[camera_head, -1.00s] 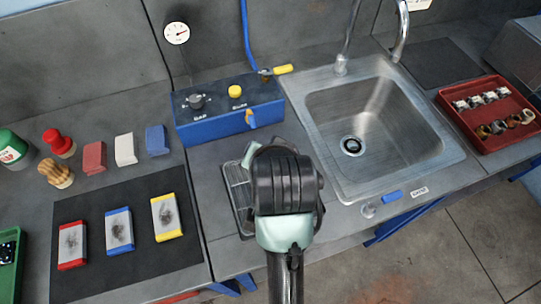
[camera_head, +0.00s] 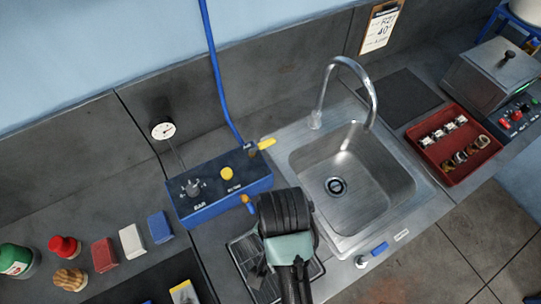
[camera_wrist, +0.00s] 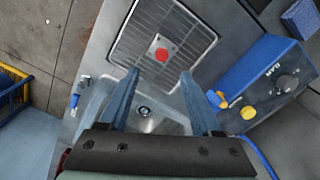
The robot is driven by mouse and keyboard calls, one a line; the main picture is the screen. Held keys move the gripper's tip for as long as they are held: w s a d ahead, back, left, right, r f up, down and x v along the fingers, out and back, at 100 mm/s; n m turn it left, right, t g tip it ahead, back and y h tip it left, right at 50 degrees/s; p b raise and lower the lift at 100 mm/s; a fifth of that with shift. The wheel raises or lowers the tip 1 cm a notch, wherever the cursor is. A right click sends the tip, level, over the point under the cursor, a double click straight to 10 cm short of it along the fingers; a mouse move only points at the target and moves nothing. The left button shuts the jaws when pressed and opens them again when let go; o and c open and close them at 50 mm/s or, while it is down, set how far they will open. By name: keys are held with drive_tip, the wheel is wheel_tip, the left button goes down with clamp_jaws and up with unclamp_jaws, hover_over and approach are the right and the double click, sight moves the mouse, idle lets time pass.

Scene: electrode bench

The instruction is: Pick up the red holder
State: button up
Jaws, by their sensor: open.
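My gripper (camera_wrist: 160,73) is open and empty, its two blue-grey fingers spread over the bench. Beyond the fingertips, a small light plate with a round red spot (camera_wrist: 162,52) lies on a metal grate (camera_wrist: 190,45), apart from the fingers. I cannot tell if this plate is the red holder. In the head view the grate (camera_head: 243,262) is partly behind my arm, and the plate is hidden. The red-edged block on the dark mat is out of view now. Only part of the yellow-edged block (camera_head: 184,291) shows there.
The blue control box (camera_head: 221,193) with knobs stands beside the grate. The sink (camera_head: 350,165) with its tall tap is right of my arm. A red tray (camera_head: 440,168) of small parts is farther right. Red, white and blue blocks and brushes stand left.

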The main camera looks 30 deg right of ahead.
wheel_tip(320, 180, down, 7)
drive_tip(key=shift+f+p, duration=0.15)
drive_tip(key=shift+p, duration=0.5)
drive_tip(key=shift+w+f+p, duration=0.15)
drive_tip(key=shift+f+p, duration=0.1)
drive_tip(key=shift+f, duration=0.85)
drive_tip(key=shift+w+f+p, duration=0.1)
drive_tip(key=shift+f+p, duration=0.1)
drive_tip(key=shift+f, duration=0.85)
clamp_jaws()
